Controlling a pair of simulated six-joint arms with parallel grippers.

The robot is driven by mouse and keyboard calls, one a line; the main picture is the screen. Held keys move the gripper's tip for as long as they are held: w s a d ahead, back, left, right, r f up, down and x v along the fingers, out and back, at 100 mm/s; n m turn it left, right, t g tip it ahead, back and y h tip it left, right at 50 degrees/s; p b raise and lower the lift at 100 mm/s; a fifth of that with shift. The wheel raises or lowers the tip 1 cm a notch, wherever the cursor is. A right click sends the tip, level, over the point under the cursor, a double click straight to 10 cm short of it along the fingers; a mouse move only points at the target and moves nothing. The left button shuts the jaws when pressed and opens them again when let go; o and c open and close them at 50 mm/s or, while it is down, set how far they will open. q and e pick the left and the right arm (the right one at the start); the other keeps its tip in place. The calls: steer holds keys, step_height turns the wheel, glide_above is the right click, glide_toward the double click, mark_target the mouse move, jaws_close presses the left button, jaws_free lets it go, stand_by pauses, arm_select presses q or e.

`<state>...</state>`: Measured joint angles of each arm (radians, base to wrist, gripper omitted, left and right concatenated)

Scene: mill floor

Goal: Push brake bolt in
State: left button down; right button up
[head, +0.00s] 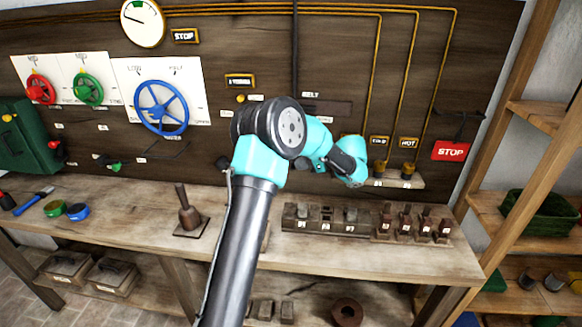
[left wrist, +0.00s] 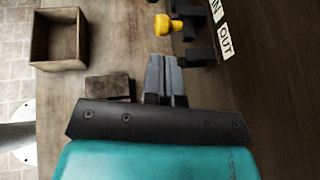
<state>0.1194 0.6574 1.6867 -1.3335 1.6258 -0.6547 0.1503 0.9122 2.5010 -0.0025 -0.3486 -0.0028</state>
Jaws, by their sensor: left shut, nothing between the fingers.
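A yellow knob (left wrist: 168,23), which looks like the brake bolt's head, sticks out from dark fittings on the board in the left wrist view. A white label reading IN and OUT (left wrist: 221,28) is to its right. My left gripper (left wrist: 164,58) is shut and empty. Its fingertips point toward the knob, with a small gap between them in the picture; I cannot tell the gap in depth. In the head view my left arm crosses the middle, its turquoise wrist end in front of the board, and I cannot make out the knob or fingertips there. My right gripper is not in view.
An open wooden box (left wrist: 58,38) and a dark block (left wrist: 108,87) are left of the fingers in the left wrist view. In the head view a row of labelled blocks (head: 340,219) stands on the bench, with a red STOP sign (head: 450,151) above right and a blue handwheel (head: 161,107) left.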

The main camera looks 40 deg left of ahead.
arm_select(q)
steer(key=v, duration=0.7)
steer(key=shift+d, duration=0.2)
steer(key=shift+r, duration=0.15)
